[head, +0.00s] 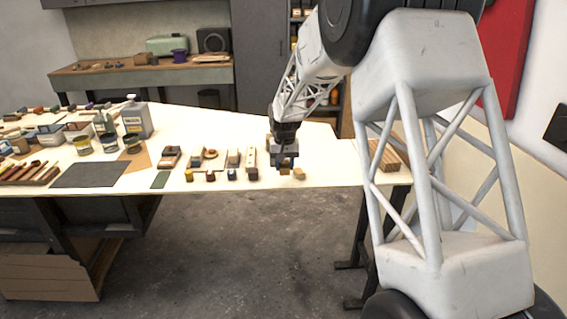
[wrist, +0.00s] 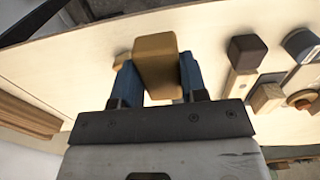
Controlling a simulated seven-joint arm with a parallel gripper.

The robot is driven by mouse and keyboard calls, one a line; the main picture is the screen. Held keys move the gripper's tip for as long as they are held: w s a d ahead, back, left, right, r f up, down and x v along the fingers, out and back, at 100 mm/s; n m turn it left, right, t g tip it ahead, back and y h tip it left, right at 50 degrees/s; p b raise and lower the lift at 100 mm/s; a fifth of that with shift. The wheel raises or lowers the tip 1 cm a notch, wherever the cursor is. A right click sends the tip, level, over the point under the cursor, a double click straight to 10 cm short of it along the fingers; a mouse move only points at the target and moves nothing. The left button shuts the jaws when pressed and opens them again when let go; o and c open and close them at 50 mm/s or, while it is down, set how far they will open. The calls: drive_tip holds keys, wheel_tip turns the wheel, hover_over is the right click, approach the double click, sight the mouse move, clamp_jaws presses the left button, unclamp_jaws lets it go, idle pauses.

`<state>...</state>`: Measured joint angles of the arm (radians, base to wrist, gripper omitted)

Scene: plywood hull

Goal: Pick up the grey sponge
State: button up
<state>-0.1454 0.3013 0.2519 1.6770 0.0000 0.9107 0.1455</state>
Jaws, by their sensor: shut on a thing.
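My gripper (head: 285,160) is low over the front edge of the pale worktop, right of the row of small blocks. In the wrist view its two blue fingers (wrist: 157,80) are shut on a tan-brown block (wrist: 157,58), one finger on each side. The held block (head: 284,171) also shows under the fingers in the head view. It looks tan rather than grey, and I cannot tell from its surface whether it is a sponge. I cannot clearly make out a grey sponge elsewhere. Whether the held block touches the worktop is unclear.
A small tan block (head: 299,174) lies just right of the held one. A long wooden piece with a dark end (head: 251,164) and several small blocks stand to the left. Wooden slats (head: 384,155) lie to the right. A grey bottle (head: 137,119) stands farther left.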

drive_tip(key=shift+s, duration=0.1)
idle(0.5)
drive_tip(key=o, duration=0.3)
drive_tip(key=shift+c, duration=1.1)
drive_tip(key=w+a+r+n, duration=0.2)
drive_tip(key=w+a, duration=0.5)
drive_tip(key=a, duration=0.4)
drive_tip(key=w+a+r+n, duration=0.3)
drive_tip(key=w+a, duration=0.5)
drive_tip(key=a, duration=0.4)
drive_tip(key=w+a+r+n, duration=0.2)
drive_tip(key=w+a+n, duration=0.2)
drive_tip(key=w+a, duration=0.4)
drive_tip(key=shift+a+r, duration=0.3)
drive_tip(key=shift+a, duration=1.45)
